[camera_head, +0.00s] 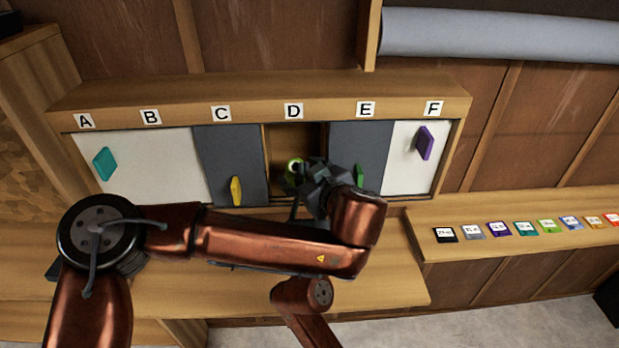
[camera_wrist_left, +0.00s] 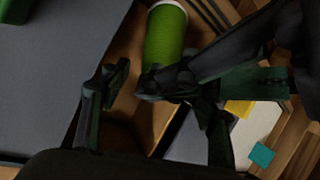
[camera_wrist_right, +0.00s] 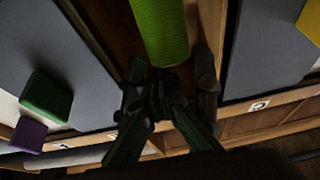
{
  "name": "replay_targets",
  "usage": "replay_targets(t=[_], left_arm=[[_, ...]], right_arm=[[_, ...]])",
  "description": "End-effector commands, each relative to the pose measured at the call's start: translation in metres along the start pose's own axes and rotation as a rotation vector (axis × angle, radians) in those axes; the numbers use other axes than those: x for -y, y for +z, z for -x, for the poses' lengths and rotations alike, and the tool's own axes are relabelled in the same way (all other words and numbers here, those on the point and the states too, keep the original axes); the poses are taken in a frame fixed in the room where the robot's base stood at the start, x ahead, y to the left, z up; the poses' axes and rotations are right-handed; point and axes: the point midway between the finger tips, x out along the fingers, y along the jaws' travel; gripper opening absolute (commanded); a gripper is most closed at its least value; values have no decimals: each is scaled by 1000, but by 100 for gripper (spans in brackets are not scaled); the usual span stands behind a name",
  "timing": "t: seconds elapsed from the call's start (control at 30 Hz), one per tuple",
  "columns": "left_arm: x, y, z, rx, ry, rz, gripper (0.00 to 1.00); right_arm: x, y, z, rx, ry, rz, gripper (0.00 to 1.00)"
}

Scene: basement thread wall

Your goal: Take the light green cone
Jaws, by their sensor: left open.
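The light green cone (camera_head: 292,168) is in the open compartment D of the wall cabinet. It shows large at the top of the left wrist view (camera_wrist_left: 165,38) and of the right wrist view (camera_wrist_right: 160,30). My left gripper (camera_wrist_left: 138,80) is open, with its fingertips at the near end of the cone; I see no grip on it. In the head view a dark gripper cluster (camera_head: 322,180) stands in front of compartments D and E. My right gripper (camera_wrist_right: 168,80) is also close to the cone's near end. Dark fingers overlap there, so contact and its opening are unclear.
Grey sliding doors flank the opening at C (camera_head: 222,150) and E (camera_head: 372,140). They carry a yellow handle (camera_head: 236,190) and a green handle (camera_head: 359,175). White doors (camera_head: 160,165) are further out. A ledge (camera_head: 500,245) with several colored thread cards is at right.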

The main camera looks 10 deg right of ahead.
Motion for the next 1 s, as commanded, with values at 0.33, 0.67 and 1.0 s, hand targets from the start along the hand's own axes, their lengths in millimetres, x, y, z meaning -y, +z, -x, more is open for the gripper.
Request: replay_targets(t=[0.33,0.67,1.0], left_arm=[[0,1,-35,0,0,0,56],[0,1,-36,0,1,0,56],[0,1,-36,1,1,0,32]], right_arm=[[-1,11,0,22,3,2,0],[-1,11,0,22,3,2,0],[0,11,0,22,2,2,0]])
